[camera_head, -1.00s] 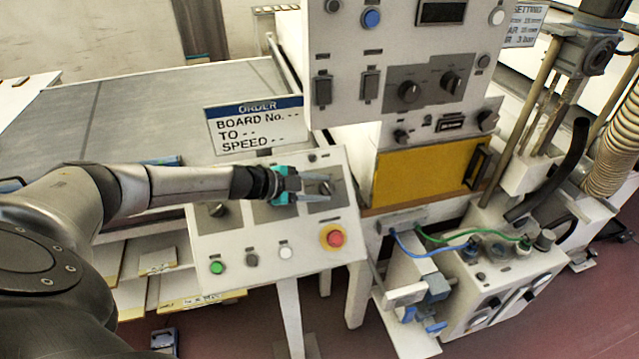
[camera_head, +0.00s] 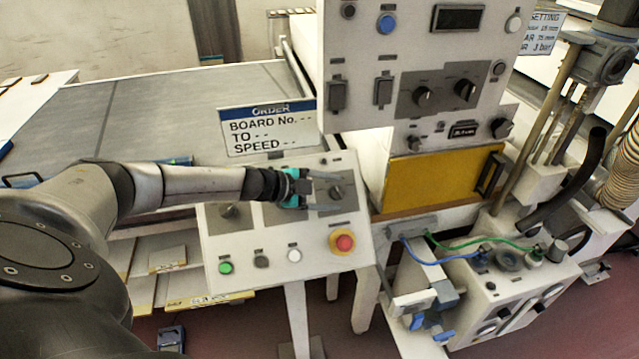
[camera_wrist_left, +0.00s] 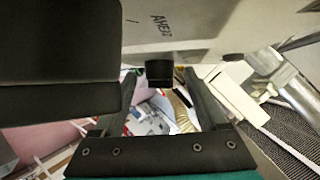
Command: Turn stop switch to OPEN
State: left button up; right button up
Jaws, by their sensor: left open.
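A sloped control panel (camera_head: 218,258) carries dark rotary knobs in its upper row. The right-hand knob (camera_head: 336,192) sits on a grey plate beside my left gripper (camera_head: 326,193). Its label is too small to read, so I cannot tell whether it is the stop switch or how it is set. My left gripper is open, its fingers pointing right on either side of that knob. In the left wrist view, a black block-shaped knob (camera_wrist_left: 159,73) shows between the open fingers (camera_wrist_left: 162,95); I cannot tell whether they touch it. My right gripper is not in view.
Below the knobs are a green button (camera_head: 225,268), a white button (camera_head: 294,255) and a red button (camera_head: 344,242) on a yellow ring. An order sign (camera_head: 268,128) stands behind the panel. A tall control cabinet (camera_head: 350,60) rises behind to the right.

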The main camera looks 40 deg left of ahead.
pick_arm(q)
jog(key=v, duration=1.5)
jog(key=shift+s+r, duration=0.1)
dwell(0.6)
